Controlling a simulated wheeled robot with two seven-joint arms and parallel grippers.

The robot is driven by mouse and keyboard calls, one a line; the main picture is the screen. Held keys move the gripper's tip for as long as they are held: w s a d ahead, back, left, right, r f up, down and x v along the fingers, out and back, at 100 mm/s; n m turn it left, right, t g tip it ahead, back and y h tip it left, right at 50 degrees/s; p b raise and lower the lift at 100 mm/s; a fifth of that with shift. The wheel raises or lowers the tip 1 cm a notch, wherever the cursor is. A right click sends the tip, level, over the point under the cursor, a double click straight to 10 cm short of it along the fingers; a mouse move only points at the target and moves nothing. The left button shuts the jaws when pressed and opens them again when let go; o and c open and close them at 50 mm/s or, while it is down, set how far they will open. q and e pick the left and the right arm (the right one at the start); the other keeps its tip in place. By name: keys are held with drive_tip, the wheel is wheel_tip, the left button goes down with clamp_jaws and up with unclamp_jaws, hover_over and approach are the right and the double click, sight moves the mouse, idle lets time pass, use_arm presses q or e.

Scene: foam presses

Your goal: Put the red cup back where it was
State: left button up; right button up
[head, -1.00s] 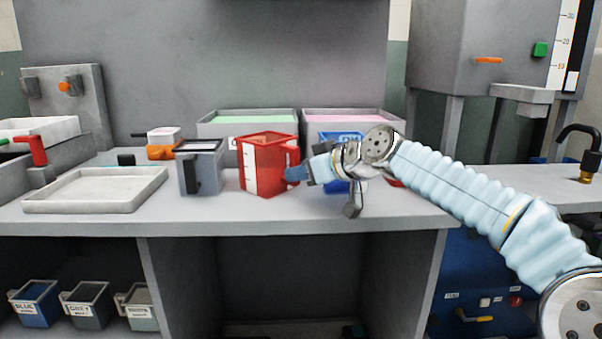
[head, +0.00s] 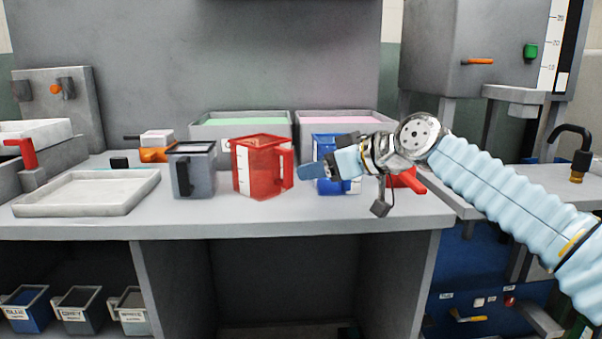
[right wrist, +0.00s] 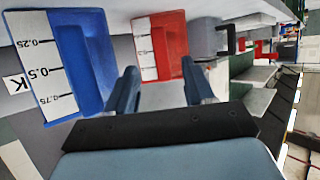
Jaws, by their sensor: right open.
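The red cup (head: 260,168) stands upright on the counter, between a grey cup and a blue cup. Its handle faces right and its white scale faces left. It also shows in the right wrist view (right wrist: 172,42), beyond the fingertips. My right gripper (head: 312,171) is just right of the red cup's handle, apart from it and in front of the blue cup. In the right wrist view its two fingers (right wrist: 162,88) are spread with nothing between them. My left gripper is out of view.
The grey cup (head: 193,170) stands left of the red cup; the blue cup (head: 330,150) is partly hidden behind my gripper. Bins of green (head: 240,119) and pink (head: 345,117) material stand behind. An empty pale tray (head: 88,193) lies left. The counter front is clear. Labelled cups (head: 80,310) sit below.

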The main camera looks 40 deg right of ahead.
drive_tip(key=v, duration=0.5)
drive_tip(key=shift+w, duration=0.1)
idle(0.3)
